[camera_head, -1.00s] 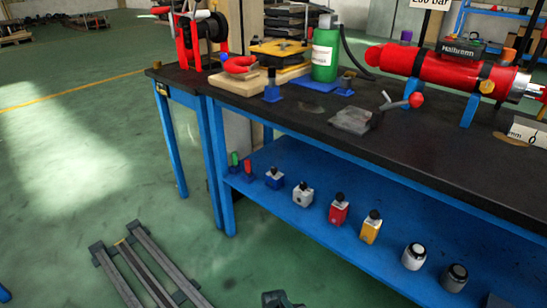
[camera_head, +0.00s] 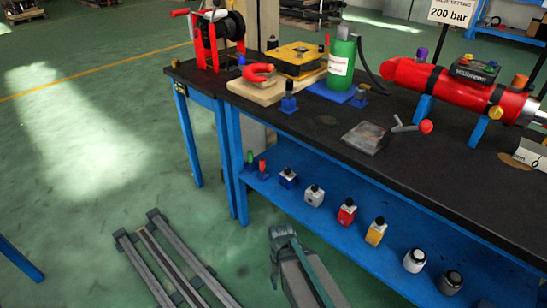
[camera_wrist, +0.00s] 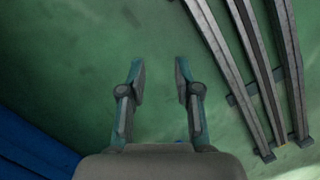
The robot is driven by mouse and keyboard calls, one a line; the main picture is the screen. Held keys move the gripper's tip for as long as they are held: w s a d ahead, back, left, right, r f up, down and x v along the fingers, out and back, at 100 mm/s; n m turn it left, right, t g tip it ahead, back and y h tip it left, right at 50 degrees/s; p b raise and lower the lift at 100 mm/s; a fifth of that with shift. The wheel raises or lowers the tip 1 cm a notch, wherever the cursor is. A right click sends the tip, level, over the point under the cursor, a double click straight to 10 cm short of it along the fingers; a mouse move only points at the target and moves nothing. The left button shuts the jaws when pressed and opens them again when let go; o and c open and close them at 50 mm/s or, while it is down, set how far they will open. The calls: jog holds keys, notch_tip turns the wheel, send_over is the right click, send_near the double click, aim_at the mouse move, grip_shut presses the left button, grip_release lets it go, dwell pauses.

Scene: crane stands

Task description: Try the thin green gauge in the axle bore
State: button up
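A small thin green piece (camera_head: 250,156), which looks like the green gauge, stands upright at the left end of the blue lower shelf. A similar red piece (camera_head: 262,165) stands just right of it. The axle bore cannot be made out; a red-framed winch with a dark drum (camera_head: 220,38) and a yellow-topped block (camera_head: 300,58) stand on the bench. My gripper (camera_wrist: 158,75) is open and empty over the green floor in the wrist view. In the head view my arm's end (camera_head: 285,238) is low, in front of the shelf and apart from it.
The blue lower shelf (camera_head: 325,222) holds a row of several small blocks and jars. The black benchtop (camera_head: 300,122) overhangs it, carrying a green bottle (camera_head: 342,65) and a red cylinder (camera_head: 440,82). Grey rails (camera_head: 170,258) lie on the floor at left.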

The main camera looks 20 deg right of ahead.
jog(key=w+r+t+p, duration=0.2)
jog(key=w+r+p, duration=0.1)
jog(key=w+r, duration=0.35)
jog(key=n+t+y+b, duration=0.2)
jog(key=n+t, duration=0.2)
jog(key=n, duration=0.3)
send_near(251, 161)
notch_tip(251, 161, down, 3)
jog(key=w, duration=0.3)
jog(key=f, duration=0.1)
jog(key=a+f, duration=0.1)
jog(key=f+b, duration=0.1)
jog(key=shift+w+a+f, duration=0.1)
jog(key=shift+w+a, duration=0.15)
jog(key=shift+w+a+f, duration=0.15)
jog(key=shift+w+f, duration=0.1)
jog(key=shift+f, duration=0.4)
grip_shut()
